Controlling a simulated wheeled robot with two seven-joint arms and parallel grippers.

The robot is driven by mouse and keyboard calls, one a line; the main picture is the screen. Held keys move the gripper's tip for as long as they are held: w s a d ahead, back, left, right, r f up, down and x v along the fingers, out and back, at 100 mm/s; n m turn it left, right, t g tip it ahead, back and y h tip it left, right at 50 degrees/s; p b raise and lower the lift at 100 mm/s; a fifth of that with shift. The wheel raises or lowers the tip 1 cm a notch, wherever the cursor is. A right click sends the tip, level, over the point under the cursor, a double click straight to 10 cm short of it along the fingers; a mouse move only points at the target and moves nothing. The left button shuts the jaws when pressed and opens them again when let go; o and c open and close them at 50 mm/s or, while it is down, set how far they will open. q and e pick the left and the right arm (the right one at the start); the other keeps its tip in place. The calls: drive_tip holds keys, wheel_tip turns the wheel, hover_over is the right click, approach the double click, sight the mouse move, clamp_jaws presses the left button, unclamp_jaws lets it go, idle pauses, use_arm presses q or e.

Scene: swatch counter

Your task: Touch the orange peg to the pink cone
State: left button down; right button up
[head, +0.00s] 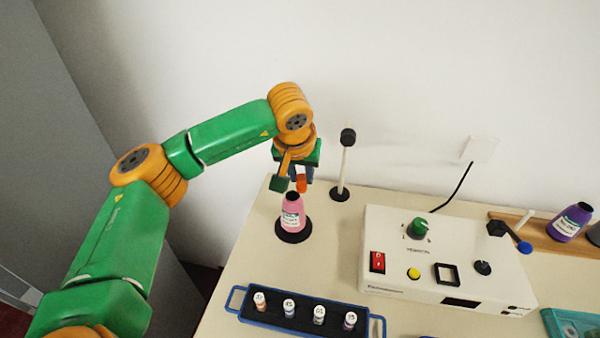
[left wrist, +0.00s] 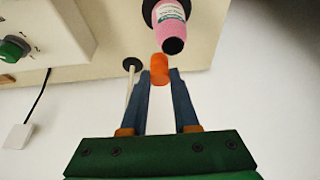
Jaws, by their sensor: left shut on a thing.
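The orange peg (head: 301,183) is held upright between the fingers of my left gripper (head: 301,174), and it sticks out below the fingertips. In the left wrist view the orange peg (left wrist: 160,68) sits between the tips of my left gripper (left wrist: 160,80). The pink cone (head: 292,215) has a white label and a black top, and it stands on a black round base on the counter. The peg is close above the cone's black top in the head view. In the left wrist view the pink cone (left wrist: 170,22) looks very near the peg; I cannot tell whether they touch.
A black-topped post (head: 345,165) stands right of my gripper. A white instrument box (head: 400,225) with knobs is further right. A blue tray (head: 270,322) with several small vials lies in front. A purple cone (head: 568,222) lies on a wooden rack. Counter between cone and tray is clear.

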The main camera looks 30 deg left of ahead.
use_arm(q)
drive_tip(key=shift+a+f+b, duration=0.1)
drive_tip(key=shift+f+b, duration=0.3)
drive_tip(key=shift+f, duration=0.45)
use_arm(e)
drive_tip(key=shift+a+f, duration=0.1)
drive_tip(key=shift+f, duration=0.6)
drive_tip(key=shift+a, duration=0.1)
use_arm(q)
drive_tip(key=shift+f, duration=0.15)
use_arm(e)
drive_tip(key=shift+a+f, duration=0.1)
drive_tip(key=shift+f, duration=0.05)
use_arm(q)
drive_tip(key=shift+f, duration=0.2)
use_arm(e)
drive_tip(key=shift+f, duration=0.15)
use_arm(q)
drive_tip(key=shift+s+f, duration=0.1)
drive_tip(key=shift+s, duration=0.05)
use_arm(e)
drive_tip(key=shift+d, duration=0.2)
